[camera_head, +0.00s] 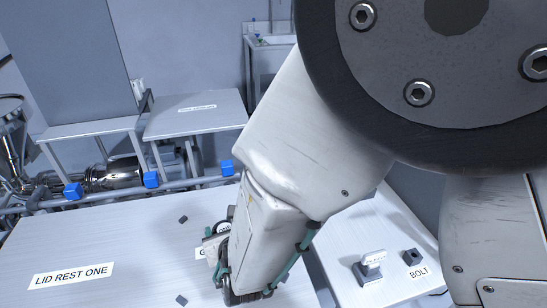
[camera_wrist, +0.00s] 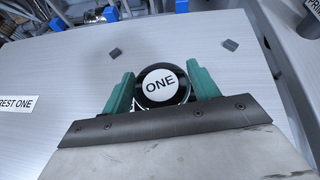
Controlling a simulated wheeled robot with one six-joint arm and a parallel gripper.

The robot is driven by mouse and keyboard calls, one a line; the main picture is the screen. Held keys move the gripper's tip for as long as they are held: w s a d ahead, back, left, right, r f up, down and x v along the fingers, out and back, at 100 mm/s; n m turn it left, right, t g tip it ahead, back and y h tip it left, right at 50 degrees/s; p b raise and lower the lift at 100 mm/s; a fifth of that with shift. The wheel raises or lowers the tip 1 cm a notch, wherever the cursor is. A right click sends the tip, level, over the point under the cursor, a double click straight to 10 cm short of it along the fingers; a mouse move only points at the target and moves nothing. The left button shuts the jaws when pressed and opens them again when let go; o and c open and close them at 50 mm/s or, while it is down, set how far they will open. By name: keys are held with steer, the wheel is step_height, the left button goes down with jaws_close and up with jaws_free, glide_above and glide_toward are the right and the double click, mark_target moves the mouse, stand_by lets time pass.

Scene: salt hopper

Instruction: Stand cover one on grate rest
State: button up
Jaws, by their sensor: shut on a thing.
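My gripper (camera_wrist: 162,78) has two green fingers, one on each side of a round black knob with a white face marked ONE, which I take to be cover one (camera_wrist: 159,84). The fingers are shut on it. The rest of the cover is hidden by the gripper body in the wrist view. In the head view my gripper (camera_head: 228,268) is low over the pale table, and my arm hides most of what it holds. I cannot tell whether the cover touches the table.
The table bears a LID REST ONE label (camera_head: 71,276) and small dark blocks (camera_head: 183,219). A rail with blue blocks (camera_head: 150,180) runs behind it. A side table at right holds a BOLT label (camera_head: 419,271) and a dark block (camera_head: 413,258).

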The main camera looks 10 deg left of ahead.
steer(key=shift+f, duration=0.45)
steer(key=o, duration=1.6)
